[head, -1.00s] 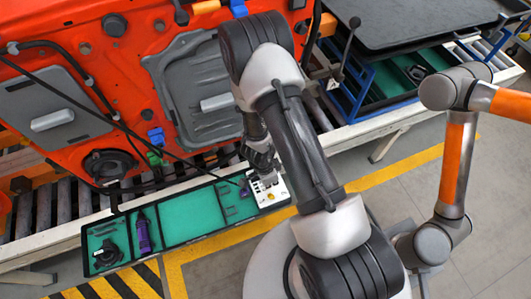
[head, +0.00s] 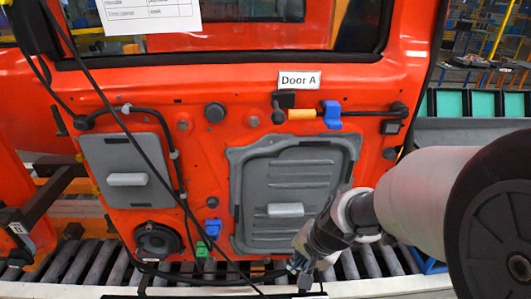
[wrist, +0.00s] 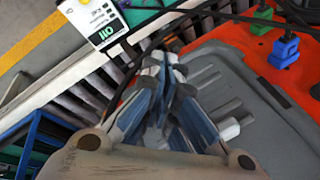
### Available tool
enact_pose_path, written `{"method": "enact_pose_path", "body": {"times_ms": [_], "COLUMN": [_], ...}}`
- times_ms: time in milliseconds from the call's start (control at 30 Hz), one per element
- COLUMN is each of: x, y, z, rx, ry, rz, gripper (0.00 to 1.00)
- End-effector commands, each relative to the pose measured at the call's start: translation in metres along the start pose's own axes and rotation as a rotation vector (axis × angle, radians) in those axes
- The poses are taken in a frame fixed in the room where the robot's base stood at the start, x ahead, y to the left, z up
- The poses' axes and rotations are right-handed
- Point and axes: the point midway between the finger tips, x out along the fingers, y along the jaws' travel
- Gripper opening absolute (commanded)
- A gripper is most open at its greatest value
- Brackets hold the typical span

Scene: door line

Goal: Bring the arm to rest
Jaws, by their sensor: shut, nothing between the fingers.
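My gripper (head: 303,268) is at the lower right of the head view, in front of the bottom edge of the orange door (head: 225,110) marked Door A. My arm reaches in from the right. In the wrist view my gripper (wrist: 165,66) has its fingers together with nothing between them. The grey door panel with its handle (wrist: 235,85) lies behind and beside the fingers there.
Conveyor rollers (head: 85,262) run below the door. A black cable (head: 110,105) hangs across the door's front. Blue clip (head: 213,228) and green clip (head: 202,249) sit low on the door. Grey floor with a yellow line (wrist: 32,42) shows in the wrist view.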

Motion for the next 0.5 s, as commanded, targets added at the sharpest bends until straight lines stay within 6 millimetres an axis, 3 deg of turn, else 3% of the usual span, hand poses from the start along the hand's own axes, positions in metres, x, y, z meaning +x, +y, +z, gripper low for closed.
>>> {"method": "enact_pose_path", "body": {"times_ms": [200, 500], "x": [-0.060, -0.109], "y": [0.024, 0.094], "z": [0.033, 0.076], "rx": [-0.304, -0.620], "ry": [0.050, 0.143], "rz": [-0.009, 0.103], "gripper": [0.00, 0.00]}}
